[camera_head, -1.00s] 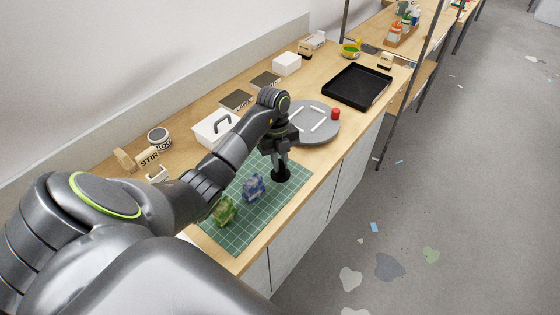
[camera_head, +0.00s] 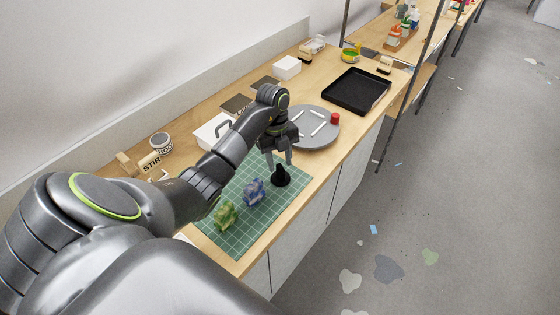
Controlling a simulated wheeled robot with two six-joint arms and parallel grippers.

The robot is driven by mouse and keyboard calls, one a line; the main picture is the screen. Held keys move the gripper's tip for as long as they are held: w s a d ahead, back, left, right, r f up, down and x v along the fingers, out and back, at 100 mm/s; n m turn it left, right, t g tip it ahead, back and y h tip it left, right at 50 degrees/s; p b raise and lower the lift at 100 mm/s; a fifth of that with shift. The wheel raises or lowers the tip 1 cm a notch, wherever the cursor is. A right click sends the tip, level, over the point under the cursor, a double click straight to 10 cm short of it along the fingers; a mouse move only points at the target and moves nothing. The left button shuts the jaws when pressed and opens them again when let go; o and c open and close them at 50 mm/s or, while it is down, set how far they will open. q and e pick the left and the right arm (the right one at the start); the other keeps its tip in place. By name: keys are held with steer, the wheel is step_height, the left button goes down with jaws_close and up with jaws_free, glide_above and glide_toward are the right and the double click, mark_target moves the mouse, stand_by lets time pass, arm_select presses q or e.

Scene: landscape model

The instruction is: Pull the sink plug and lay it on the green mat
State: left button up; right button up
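The sink plug (camera_head: 281,177) is a small black piece with a round base and an upright stem. It sits on the green gridded mat (camera_head: 262,222), near the mat's far right corner. My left gripper (camera_head: 280,161) is just above and behind the plug, with its fingers spread apart and pointing down. The fingers look clear of the plug, though I cannot tell the exact gap. My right gripper is not in view. No sink shows.
A blue figure (camera_head: 254,191) and a green figure (camera_head: 226,215) stand on the mat. A grey round plate (camera_head: 314,137) with white sticks and a red cylinder (camera_head: 335,118) lies beyond. A black tray (camera_head: 356,91) is farther back. A white box (camera_head: 287,68) stands near the wall.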

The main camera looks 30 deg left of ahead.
arm_select(q)
steer(key=shift+w+a+r+p, duration=0.15)
steer(key=shift+r+p, duration=0.3)
steer(key=shift+r, duration=0.3)
steer(key=shift+a+r+p, duration=0.1)
steer(key=shift+r+p, duration=0.35)
steer(key=shift+r, duration=0.3)
steer(key=shift+w+a+r+p, duration=0.15)
steer(key=shift+r+p, duration=0.3)
steer(key=shift+r, duration=0.3)
steer(key=shift+f, duration=0.1)
